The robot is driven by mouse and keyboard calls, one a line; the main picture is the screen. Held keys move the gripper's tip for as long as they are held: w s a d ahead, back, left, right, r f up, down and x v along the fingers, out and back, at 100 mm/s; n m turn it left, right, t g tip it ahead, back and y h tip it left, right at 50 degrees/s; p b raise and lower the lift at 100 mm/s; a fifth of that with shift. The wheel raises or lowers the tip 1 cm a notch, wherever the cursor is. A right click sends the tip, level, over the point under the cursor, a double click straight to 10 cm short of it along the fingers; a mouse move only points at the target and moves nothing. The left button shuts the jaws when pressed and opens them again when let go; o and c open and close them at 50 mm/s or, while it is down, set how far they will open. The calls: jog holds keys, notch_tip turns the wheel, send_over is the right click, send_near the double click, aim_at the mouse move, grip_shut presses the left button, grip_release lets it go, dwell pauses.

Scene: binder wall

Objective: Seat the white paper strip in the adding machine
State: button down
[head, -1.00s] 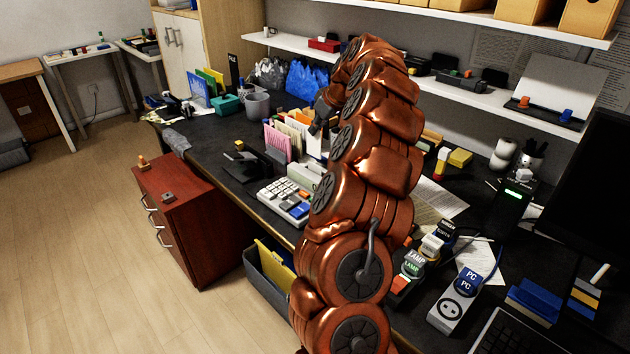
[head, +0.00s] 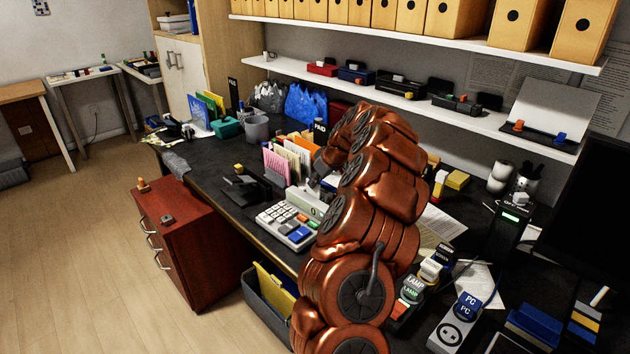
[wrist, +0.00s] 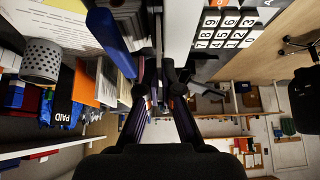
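The adding machine (head: 284,228) stands near the desk's front edge, with pale keys and a few coloured ones. In the head view my arm hides most of the gripper, just behind the machine. I cannot make out the white paper strip for certain in either view.
A rack of coloured folders (head: 287,160) stands close behind the machine. A mesh cup (wrist: 41,61) and a blue upright piece (wrist: 110,40) show in the wrist view. A red drawer cabinet (head: 185,240) is at the desk's front. The shelf (head: 380,92) runs above the desk.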

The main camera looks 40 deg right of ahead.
jog(key=shift+f, duration=0.15)
jog(key=c, duration=1.3)
grip_release()
jog(key=shift+r, duration=0.3)
jog(key=b+v, duration=0.1)
jog(key=v, duration=1)
jog(key=shift+s+r+b, duration=0.25)
jog(key=shift+r+b, duration=0.1)
jog(key=shift+b, duration=0.05)
